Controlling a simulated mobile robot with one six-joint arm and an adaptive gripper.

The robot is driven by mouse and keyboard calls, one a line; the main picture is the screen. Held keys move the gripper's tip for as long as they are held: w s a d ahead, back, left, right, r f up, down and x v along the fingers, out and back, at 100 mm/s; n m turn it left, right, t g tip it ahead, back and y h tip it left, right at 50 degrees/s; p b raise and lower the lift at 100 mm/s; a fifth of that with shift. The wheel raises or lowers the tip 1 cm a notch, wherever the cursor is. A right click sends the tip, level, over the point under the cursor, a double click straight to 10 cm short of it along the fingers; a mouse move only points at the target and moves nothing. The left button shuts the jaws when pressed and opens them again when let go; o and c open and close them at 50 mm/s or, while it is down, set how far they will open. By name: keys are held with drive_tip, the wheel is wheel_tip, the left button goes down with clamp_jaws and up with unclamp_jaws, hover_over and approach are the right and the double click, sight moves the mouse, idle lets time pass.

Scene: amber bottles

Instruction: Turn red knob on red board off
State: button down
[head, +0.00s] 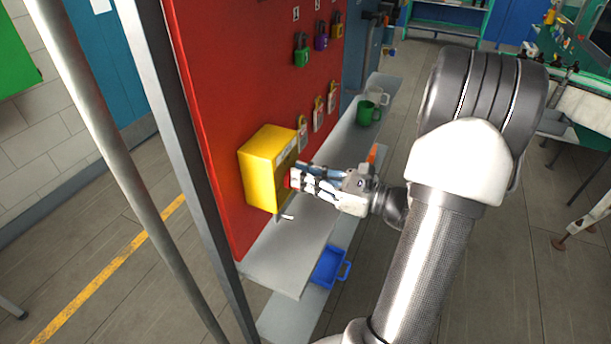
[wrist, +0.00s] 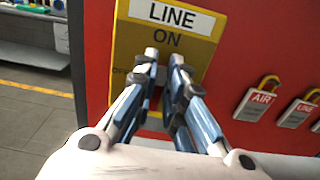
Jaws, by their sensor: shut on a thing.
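The red board (head: 215,85) stands upright at the left in the head view, and it also fills much of the wrist view (wrist: 250,60). A yellow box (head: 262,165) is mounted on it; in the wrist view its face (wrist: 130,50) carries a LINE label, the word ON above the fingers and OFF partly hidden at their left. My gripper (head: 298,181) is at the front of the box, shut on the red knob (head: 289,181). In the wrist view my fingertips (wrist: 165,56) cover most of the knob, so its angle cannot be told.
Padlocks (head: 301,55) and tags (head: 303,133) hang on the board right of the box. A grey shelf (head: 300,235) runs below, with a green mug (head: 368,113) and a pale mug (head: 378,93). A blue tray (head: 328,267) sits lower. A grey post (head: 130,170) stands at the left.

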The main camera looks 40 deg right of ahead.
drive_tip(key=shift+n+b, duration=0.3)
drive_tip(key=shift+n, duration=0.1)
drive_tip(key=n+b, duration=0.4)
drive_tip(key=b, duration=0.1)
drive_tip(key=a+f+n+b, duration=0.1)
drive_tip(key=n+b, duration=0.3)
drive_tip(key=n, duration=0.1)
drive_tip(key=n+b, duration=0.4)
drive_tip(key=b, duration=0.1)
drive_tip(key=shift+s+a+f+n+b, duration=0.3)
drive_tip(key=shift+s+a+f+b, duration=0.05)
drive_tip(key=shift+f, duration=0.05)
drive_tip(key=shift+f+n+b, duration=0.1)
drive_tip(key=shift+n+b, duration=1.05)
drive_tip(key=shift+n, duration=0.65)
drive_tip(key=c, duration=1.7)
unclamp_jaws()
drive_tip(key=shift+o, duration=0.2)
